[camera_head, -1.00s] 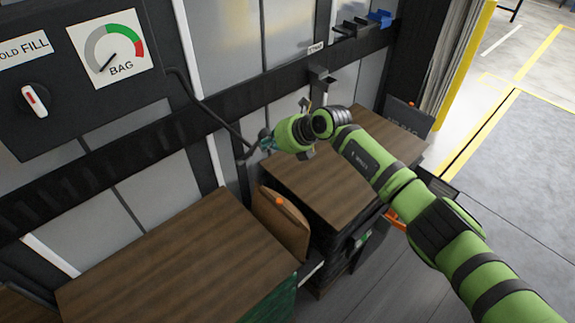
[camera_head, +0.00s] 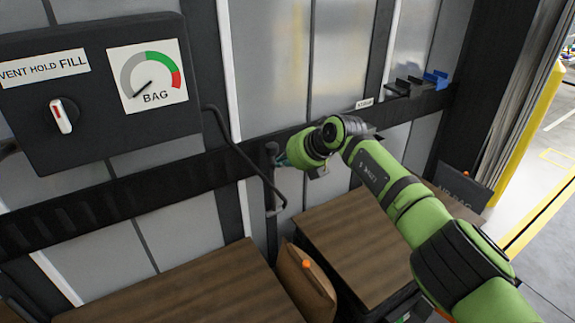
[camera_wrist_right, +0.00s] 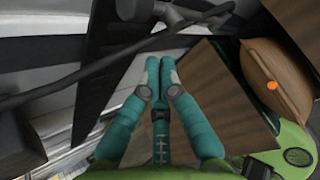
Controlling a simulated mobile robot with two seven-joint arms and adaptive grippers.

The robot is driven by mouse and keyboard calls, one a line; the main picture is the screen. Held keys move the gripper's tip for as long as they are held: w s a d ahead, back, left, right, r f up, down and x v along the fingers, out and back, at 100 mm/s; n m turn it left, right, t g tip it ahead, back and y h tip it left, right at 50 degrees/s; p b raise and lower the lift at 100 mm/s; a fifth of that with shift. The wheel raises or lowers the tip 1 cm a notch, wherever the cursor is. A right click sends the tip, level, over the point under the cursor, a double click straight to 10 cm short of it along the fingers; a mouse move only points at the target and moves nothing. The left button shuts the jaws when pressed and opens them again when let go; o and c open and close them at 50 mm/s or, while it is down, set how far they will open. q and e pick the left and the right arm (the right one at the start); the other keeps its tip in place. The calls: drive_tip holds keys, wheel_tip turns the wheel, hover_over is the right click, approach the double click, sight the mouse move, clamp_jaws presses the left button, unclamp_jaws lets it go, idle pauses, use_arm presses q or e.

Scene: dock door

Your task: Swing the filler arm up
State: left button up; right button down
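A thin black filler arm (camera_head: 243,155) runs from the control box down to a bend beside the wall rail. A short dark upright piece (camera_head: 272,155) stands near its lower end. My right gripper (camera_head: 281,160) is right beside this piece, its fingertips mostly hidden in the head view. In the right wrist view its teal fingers (camera_wrist_right: 160,66) are together with nothing visible between them. The black arm (camera_wrist_right: 75,80) crosses beyond the fingertips there; I cannot tell whether they touch. A brown bag (camera_head: 304,290) with an orange valve stands between the wooden crates. My left gripper is not in view.
The control box (camera_head: 95,95) has a knob (camera_head: 61,116) and a BAG gauge (camera_head: 149,75), upper left. Wooden crates (camera_head: 190,290) (camera_head: 345,235) stand below the rail. A blue holder (camera_head: 436,79) is on the rail. Open floor (camera_head: 548,270) lies at right.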

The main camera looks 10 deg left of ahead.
drive_tip(key=v, duration=1.2)
idle(0.5)
drive_tip(key=shift+s, duration=0.1)
